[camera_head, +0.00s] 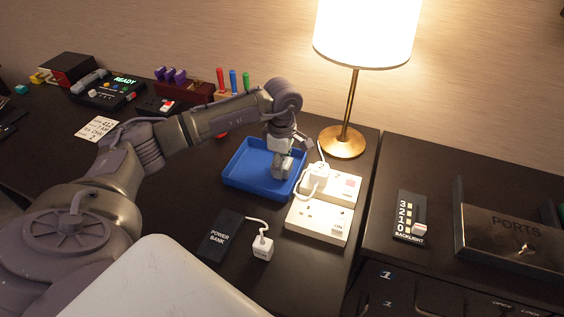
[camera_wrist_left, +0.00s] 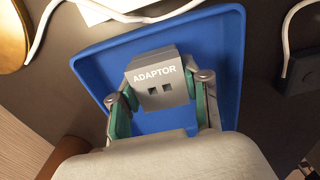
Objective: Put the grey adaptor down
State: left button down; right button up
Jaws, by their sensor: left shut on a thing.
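The grey adaptor (camera_wrist_left: 160,80) is a block with the word ADAPTOR and two dark slots. It shows in the left wrist view between the fingers of my left gripper (camera_wrist_left: 158,92), which is shut on it. In the head view the left gripper (camera_head: 282,166) points down over the blue tray (camera_head: 240,182), with the adaptor (camera_head: 283,172) at its tip. The tray also fills the background of the left wrist view (camera_wrist_left: 222,45). I cannot tell whether the adaptor touches the tray floor. My right gripper is not in view.
White socket blocks (camera_head: 318,221) with a white plug (camera_head: 318,174) and cable stand right of the tray. A lamp (camera_head: 343,142) stands behind. A black power bank (camera_head: 220,236) and white plug (camera_head: 262,248) lie in front. Several devices line the back left.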

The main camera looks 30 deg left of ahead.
pick_arm(q)
jog(key=c, duration=0.5)
grip_release()
jog(key=shift+f, duration=0.1)
jog(key=shift+c, duration=0.2)
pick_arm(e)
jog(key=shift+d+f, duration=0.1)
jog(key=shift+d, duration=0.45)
pick_arm(q)
jog(key=shift+r, duration=0.5)
notch_tip(320, 180, up, 11)
jog(key=shift+r+b, duration=0.2)
jog(key=shift+b, duration=0.25)
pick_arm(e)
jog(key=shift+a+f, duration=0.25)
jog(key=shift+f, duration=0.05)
